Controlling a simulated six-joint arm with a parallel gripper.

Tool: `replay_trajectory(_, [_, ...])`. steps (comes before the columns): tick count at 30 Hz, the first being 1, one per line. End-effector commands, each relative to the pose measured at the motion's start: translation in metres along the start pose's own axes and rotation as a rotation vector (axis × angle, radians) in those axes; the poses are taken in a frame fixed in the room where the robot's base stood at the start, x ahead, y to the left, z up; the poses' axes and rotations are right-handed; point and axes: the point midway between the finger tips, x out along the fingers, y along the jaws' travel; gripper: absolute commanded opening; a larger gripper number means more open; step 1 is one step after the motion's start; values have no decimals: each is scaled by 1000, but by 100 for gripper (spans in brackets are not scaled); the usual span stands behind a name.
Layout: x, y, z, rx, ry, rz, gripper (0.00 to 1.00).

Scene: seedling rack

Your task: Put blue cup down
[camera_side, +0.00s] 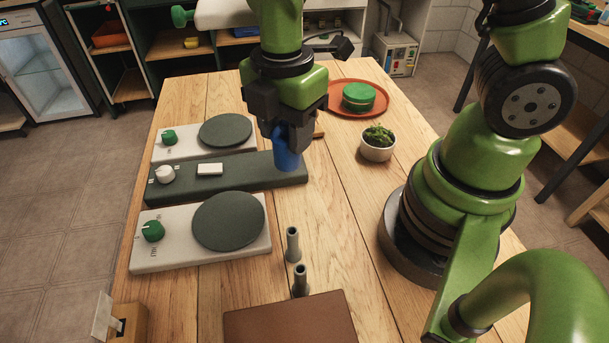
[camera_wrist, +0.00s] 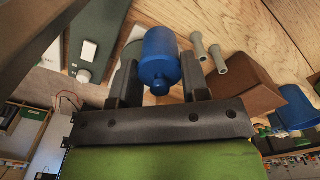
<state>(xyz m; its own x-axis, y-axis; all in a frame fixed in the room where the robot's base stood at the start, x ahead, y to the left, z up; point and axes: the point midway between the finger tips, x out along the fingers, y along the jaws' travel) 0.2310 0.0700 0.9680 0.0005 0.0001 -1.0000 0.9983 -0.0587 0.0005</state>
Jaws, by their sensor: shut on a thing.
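The blue cup (camera_side: 286,152) is between the fingers of my gripper (camera_side: 291,138) in the side view, over or at the right end of the dark green device (camera_side: 235,175). In the wrist view the blue cup (camera_wrist: 160,60) sits between the two dark fingers of my gripper (camera_wrist: 158,80), with a small blue knob facing the camera. My gripper is shut on it and points down. I cannot tell whether the cup's underside touches the device. The fingers hide part of the cup in the side view.
White hotplates with round dark plates stand behind (camera_side: 225,130) and in front (camera_side: 228,220). A potted plant (camera_side: 377,148) and an orange tray (camera_side: 382,105) with a green-topped round container (camera_side: 358,96) are at right. Two grey tubes (camera_side: 293,245) and a brown block (camera_side: 290,322) are in front.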

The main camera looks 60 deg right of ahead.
Motion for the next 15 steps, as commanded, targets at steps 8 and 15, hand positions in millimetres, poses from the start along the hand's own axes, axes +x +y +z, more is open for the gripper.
replay_trajectory(8, [33, -6, 8, -58, -3, -7, 4])
replay_trajectory(15, [63, -5, 8, -56, -2, 0, 4])
